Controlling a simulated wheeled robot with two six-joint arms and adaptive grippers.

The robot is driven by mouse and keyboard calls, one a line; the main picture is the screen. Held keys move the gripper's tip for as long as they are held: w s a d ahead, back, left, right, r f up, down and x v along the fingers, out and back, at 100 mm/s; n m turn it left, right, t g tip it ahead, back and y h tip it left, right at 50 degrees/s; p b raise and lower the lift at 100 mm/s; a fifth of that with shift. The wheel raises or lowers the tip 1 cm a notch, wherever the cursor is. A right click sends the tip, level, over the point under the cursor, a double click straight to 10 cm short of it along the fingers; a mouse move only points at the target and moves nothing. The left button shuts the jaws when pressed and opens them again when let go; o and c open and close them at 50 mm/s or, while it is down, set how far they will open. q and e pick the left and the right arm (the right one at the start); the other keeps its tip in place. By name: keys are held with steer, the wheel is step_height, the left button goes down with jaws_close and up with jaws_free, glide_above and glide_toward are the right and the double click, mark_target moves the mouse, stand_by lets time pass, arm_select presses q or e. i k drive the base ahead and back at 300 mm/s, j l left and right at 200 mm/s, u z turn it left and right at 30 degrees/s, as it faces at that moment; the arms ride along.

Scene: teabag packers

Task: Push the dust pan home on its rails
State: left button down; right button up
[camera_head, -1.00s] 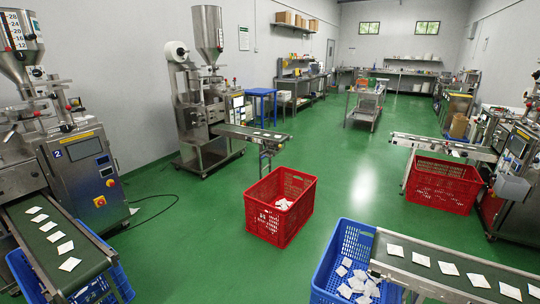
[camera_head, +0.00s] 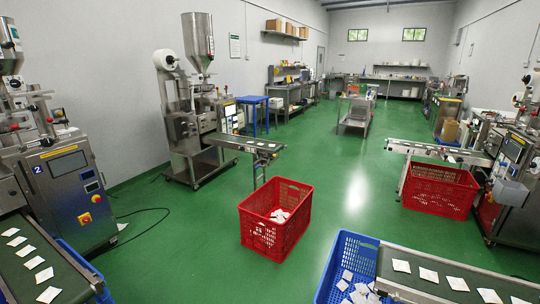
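I cannot make out a dust pan or its rails in the camera head view. Several teabag packing machines stand around the room. One with a blue 2 on its cabinet (camera_head: 72,190) is at the near left. Another, with a steel hopper (camera_head: 198,45), stands farther back on the left. A third machine (camera_head: 519,165) is at the right edge. Neither of my grippers shows.
A red crate (camera_head: 259,232) with teabags stands mid-floor. A blue crate (camera_head: 340,252) is under the near right conveyor (camera_head: 388,262). Another red crate (camera_head: 437,198) is at the right. A steel cart (camera_head: 357,110) stands farther back. Green floor (camera_head: 345,190) between them is clear.

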mark_target(264, 163)
steer(key=i+j+u, duration=0.25)
steer(key=i, duration=0.45)
steer(key=i+j+u, duration=0.25)
steer(key=i, duration=0.5)
steer(key=i+j+u, duration=0.1)
steer(key=i+u, duration=0.15)
steer(key=i, duration=0.5)
steer(key=i+j+z, duration=0.1)
steer(key=i+z, duration=0.3)
steer(key=i+j+z, duration=0.4)
steer(key=i, duration=0.15)
steer(key=i+j+z, duration=0.4)
steer(key=l, duration=0.1)
